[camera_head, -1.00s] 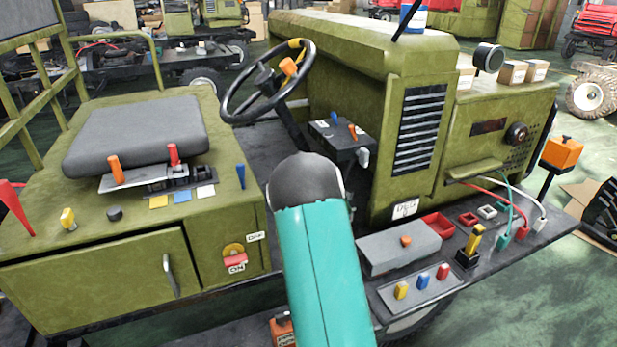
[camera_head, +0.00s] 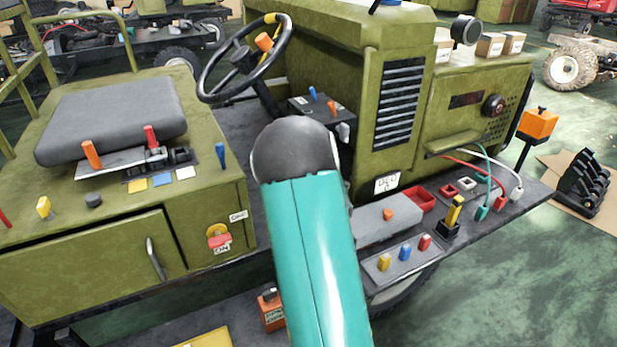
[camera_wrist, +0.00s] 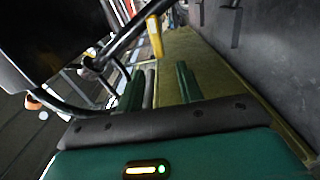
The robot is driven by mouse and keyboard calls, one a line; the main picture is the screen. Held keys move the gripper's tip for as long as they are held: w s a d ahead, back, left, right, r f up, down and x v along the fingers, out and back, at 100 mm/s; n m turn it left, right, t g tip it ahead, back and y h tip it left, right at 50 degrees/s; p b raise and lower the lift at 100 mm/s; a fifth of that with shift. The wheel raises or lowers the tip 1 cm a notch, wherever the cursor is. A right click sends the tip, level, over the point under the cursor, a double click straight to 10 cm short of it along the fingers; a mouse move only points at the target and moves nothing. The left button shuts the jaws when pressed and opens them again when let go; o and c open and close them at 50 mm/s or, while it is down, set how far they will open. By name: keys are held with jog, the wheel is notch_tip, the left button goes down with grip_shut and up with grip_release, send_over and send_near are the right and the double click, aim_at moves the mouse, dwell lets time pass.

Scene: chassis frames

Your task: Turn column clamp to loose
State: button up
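The black steering wheel (camera_head: 246,62) stands on a dark column (camera_head: 264,97) beside the seat. An orange knob (camera_head: 264,42) sits at the wheel's hub, with a dark fitting beside it. No readable label shows which part is the column clamp. My gripper is hidden in the head view behind my teal arm link. In the wrist view my gripper (camera_wrist: 158,88) shows two green fingers standing apart, with nothing seen between their tips. Dark curved bars and a yellow piece (camera_wrist: 155,37) lie beyond the fingers; I cannot tell whether anything touches.
A small console (camera_head: 318,108) with blue and orange levers stands right of the column. The grey seat (camera_head: 112,118) and its levers lie left. The green hood (camera_head: 350,30) rises behind. A side shelf (camera_head: 465,238) carries switches and cables.

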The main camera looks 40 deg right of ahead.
jog(key=v, duration=0.5)
jog(key=shift+s+a, duration=0.1)
jog(key=shift+s, duration=0.1)
jog(key=s+a+r+m+g, duration=0.1)
jog(key=a+r+m+g, duration=0.1)
jog(key=a+r+m, duration=0.3)
jog(key=s+a+r+m+g+y, duration=0.1)
jog(key=a+r+m+g, duration=0.1)
jog(key=a, duration=0.6)
jog(key=s+a+r+m+g, duration=0.1)
jog(key=a+r+m+g, duration=0.1)
jog(key=a+r+m, duration=0.3)
jog(key=s+a+f+m+g+y, duration=0.1)
jog(key=s+a+g+y, duration=0.3)
jog(key=s+a, duration=1.4)
jog(key=shift+s+a+m+g, duration=0.3)
jog(key=shift+a+m+g, duration=0.1)
jog(key=shift+m+g, duration=0.5)
